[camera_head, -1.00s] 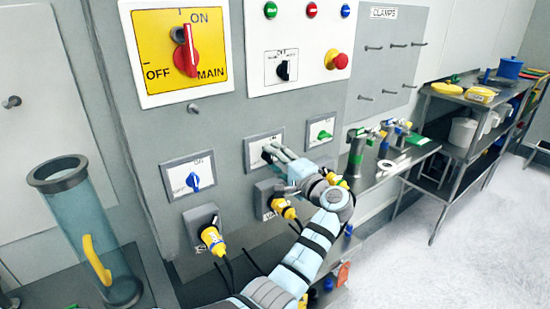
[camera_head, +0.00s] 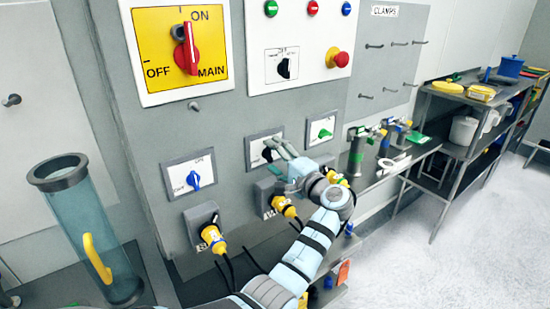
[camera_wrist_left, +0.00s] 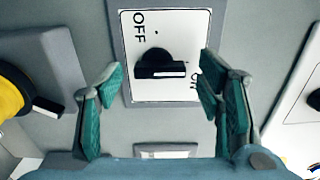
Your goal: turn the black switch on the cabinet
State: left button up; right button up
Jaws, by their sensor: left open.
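The black switch (camera_head: 267,154) sits on a white plate in a grey frame on the cabinet (camera_head: 230,125), between a blue and a green switch. In the left wrist view the black switch (camera_wrist_left: 160,65) shows whole, with OFF at the upper left and ON at the right. Its bar lies across the picture, its white-marked side near the ON lettering. My left gripper (camera_head: 280,152) is open close in front of it and partly covers it in the head view. In the wrist view its green-padded fingers (camera_wrist_left: 160,88) stand on both sides of the knob, apart from it. My right gripper is not seen.
Yellow plugs (camera_head: 213,238) in sockets stick out below the switches. The red main switch (camera_head: 187,50) and a panel with another small black switch (camera_head: 284,67) are above. A clear tube (camera_head: 88,225) stands at the left; a steel bench (camera_head: 400,158) is right.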

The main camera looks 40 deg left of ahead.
pick_arm(q)
jog(key=v, duration=0.7)
jog(key=shift+d, duration=0.3)
jog(key=shift+a, duration=0.15)
